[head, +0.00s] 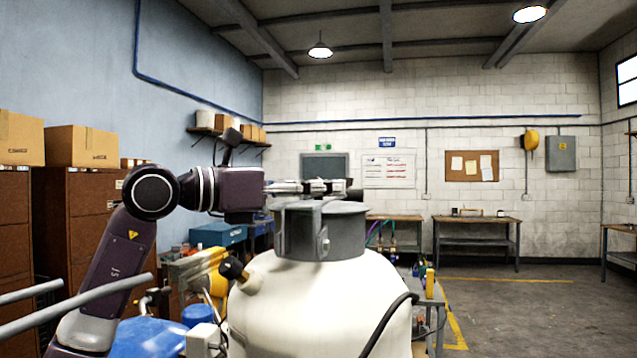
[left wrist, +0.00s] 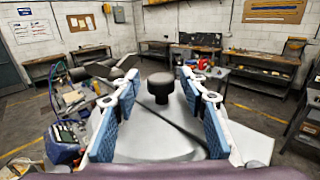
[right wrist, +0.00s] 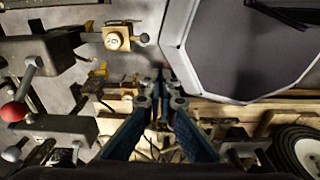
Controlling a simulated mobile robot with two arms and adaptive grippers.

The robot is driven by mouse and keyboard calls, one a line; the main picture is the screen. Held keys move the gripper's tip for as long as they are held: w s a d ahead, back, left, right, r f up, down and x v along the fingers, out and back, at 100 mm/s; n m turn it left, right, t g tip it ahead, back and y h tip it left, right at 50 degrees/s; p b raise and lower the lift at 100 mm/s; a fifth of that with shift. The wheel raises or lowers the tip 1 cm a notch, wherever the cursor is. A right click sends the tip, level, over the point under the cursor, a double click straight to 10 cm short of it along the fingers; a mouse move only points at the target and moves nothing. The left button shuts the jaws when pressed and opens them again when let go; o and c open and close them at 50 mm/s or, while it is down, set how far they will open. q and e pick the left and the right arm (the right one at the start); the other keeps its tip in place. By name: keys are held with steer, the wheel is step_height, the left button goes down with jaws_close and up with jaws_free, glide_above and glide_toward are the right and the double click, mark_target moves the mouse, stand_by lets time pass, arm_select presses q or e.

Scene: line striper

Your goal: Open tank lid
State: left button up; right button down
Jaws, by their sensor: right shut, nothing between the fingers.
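The white tank (head: 320,300) stands in front of me. On its top is a grey round collar with a flat rim, the tank lid area (head: 345,235); its top face is seen nearly edge-on. My left gripper (head: 340,187) is level just above this rim, reaching in from the left. In the left wrist view it is open (left wrist: 157,78), with a dark round knob (left wrist: 160,88) showing between its blue-padded fingers and gaps on both sides. My right gripper (right wrist: 162,82) is shut and empty, away from the lid; it is not in the head view.
A black-knobbed fitting (head: 233,270) sticks out at the tank's left. A black hose (head: 388,325) runs down its front. In the right wrist view, a red-knobbed lever (right wrist: 14,111) and a dark grey panel (right wrist: 235,50) lie close by. Floor to the right (head: 530,310) is clear.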

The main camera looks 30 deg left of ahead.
arm_select(q)
steer(key=shift+s, duration=0.1)
jaws_close()
steer(key=shift+r, duration=0.1)
stand_by(0.4)
